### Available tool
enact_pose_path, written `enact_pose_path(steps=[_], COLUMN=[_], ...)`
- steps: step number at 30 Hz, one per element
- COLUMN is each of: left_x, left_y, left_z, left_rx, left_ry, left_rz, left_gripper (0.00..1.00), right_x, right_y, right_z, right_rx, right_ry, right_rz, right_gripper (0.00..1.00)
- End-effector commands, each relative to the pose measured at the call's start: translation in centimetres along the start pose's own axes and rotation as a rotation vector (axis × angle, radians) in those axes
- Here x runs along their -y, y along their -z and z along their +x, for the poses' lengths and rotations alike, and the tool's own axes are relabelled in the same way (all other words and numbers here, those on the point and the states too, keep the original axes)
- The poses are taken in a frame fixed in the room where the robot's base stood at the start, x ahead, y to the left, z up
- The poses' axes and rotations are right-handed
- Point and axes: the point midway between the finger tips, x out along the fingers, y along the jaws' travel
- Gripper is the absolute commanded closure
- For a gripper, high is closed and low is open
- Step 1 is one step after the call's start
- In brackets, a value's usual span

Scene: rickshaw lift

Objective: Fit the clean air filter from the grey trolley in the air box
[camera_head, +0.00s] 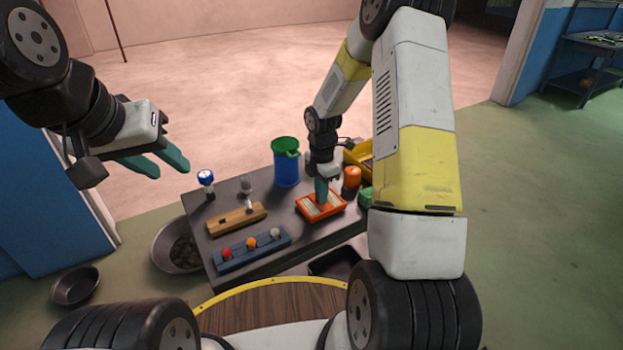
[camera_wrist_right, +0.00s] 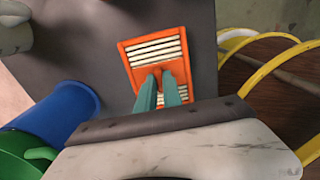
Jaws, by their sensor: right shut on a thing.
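The clean air filter (camera_head: 334,208) has an orange frame with pale pleats and lies on or just above the top of the grey trolley (camera_head: 237,275). It also shows in the right wrist view (camera_wrist_right: 129,54). My right gripper (camera_head: 321,197) points down at the filter and is shut on its middle bar, as the right wrist view (camera_wrist_right: 166,78) shows. I cannot tell whether the filter is lifted. My left gripper (camera_head: 158,166) is open and empty, high at the left, away from the trolley. I cannot make out the air box in either view.
A blue container with a green top (camera_head: 286,165) stands behind the filter. An orange cylinder (camera_head: 352,177) and a yellow bin (camera_head: 359,153) are close on its right. A wooden block (camera_head: 237,219) and a blue rack with coloured knobs (camera_head: 252,250) lie left. Bowls (camera_head: 76,287) stand on the floor.

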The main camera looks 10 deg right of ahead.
Motion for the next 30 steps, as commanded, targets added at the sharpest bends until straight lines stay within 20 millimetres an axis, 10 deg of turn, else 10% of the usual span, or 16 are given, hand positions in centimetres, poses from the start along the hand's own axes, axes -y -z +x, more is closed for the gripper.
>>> enact_pose_path(steps=[30], left_x=[0.0], left_y=[0.0], left_z=[0.0], left_rx=[0.000], left_ry=[0.000], left_rz=[0.000], left_gripper=[0.64], right_x=[-0.1], right_y=[0.0], right_z=[-6.1], right_rx=[0.000], right_ry=[-0.002], right_rz=[0.001], right_gripper=[1.00])
